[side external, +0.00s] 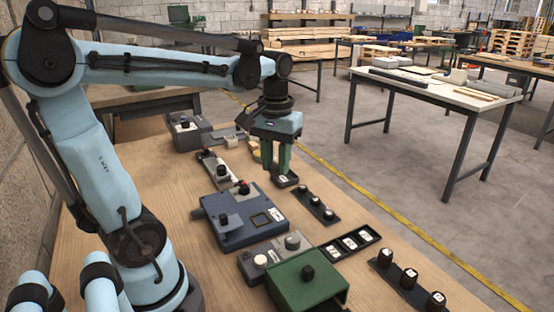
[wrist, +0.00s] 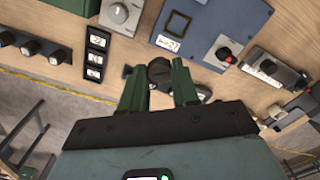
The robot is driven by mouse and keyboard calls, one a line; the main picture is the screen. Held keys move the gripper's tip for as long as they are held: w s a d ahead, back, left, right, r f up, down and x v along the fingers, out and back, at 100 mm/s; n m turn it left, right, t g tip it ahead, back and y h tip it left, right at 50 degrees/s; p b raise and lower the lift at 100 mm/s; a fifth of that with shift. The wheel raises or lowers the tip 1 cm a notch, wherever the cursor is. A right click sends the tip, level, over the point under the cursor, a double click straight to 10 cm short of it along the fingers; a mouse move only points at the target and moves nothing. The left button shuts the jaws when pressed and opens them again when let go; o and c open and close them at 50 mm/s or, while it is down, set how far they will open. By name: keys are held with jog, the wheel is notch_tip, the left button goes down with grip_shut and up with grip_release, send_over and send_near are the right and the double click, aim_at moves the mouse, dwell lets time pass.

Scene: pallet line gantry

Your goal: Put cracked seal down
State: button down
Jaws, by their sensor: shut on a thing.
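My gripper (side external: 277,170) points down over the far right part of the wooden bench, its two green fingers low above a small dark holder with a white label (side external: 287,181). In the wrist view my gripper (wrist: 158,76) is shut on a dark round piece (wrist: 159,70) between the fingertips, which I take to be the cracked seal. Its face looks dark, and no crack can be made out. In the side view the fingers hide the piece. I cannot tell whether it touches the holder.
A blue-grey box (side external: 232,232) with knobs stands left of my gripper. A dark strip with round pieces (side external: 315,204), a three-slot labelled tray (side external: 350,242), another strip of black pieces (side external: 407,276) and a green box (side external: 308,284) lie nearer. The bench edge runs close on the right.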

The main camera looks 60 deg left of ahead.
jog(key=w+a+f+n, duration=0.15)
jog(key=w+a, duration=0.25)
jog(key=w, duration=0.4)
send_over(285, 180)
jog(key=shift+n, duration=0.35)
notch_tip(285, 180, down, 11)
jog(key=shift+r, duration=0.15)
jog(key=shift+a+f, duration=0.1)
jog(key=shift+f, duration=1.95)
jog(key=shift+f, duration=0.1)
jog(key=c, duration=1.1)
grip_release()
